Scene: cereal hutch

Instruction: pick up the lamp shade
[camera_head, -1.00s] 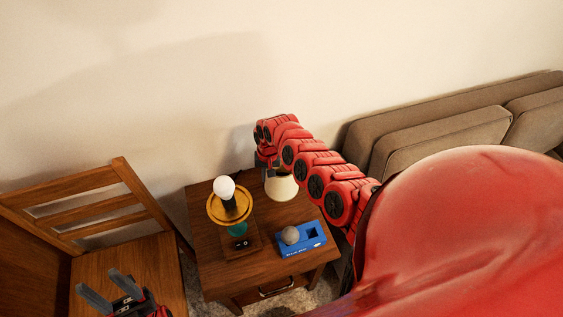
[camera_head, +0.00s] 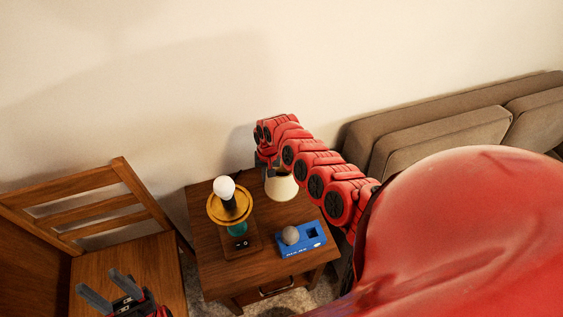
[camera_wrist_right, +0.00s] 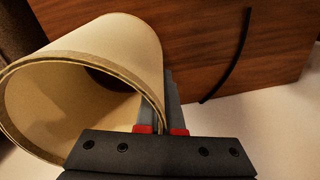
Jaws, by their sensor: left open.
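The cream lamp shade (camera_head: 281,188) is at the back of the small wooden table, right of the lamp base (camera_head: 230,205) with its bare white bulb. It fills the left of the right wrist view (camera_wrist_right: 110,50), with its open rim facing the camera. My right gripper (camera_wrist_right: 166,105) has its fingers close together on the edge of the shade, with the shade's wall between them. In the head view my right arm partly hides this grip. My left gripper (camera_head: 107,284) is open and empty above the chair seat, away from the shade.
A wooden chair (camera_head: 130,250) stands left of the table (camera_head: 265,262). A brown sofa (camera_head: 440,140) is at the right, and the wall is behind.

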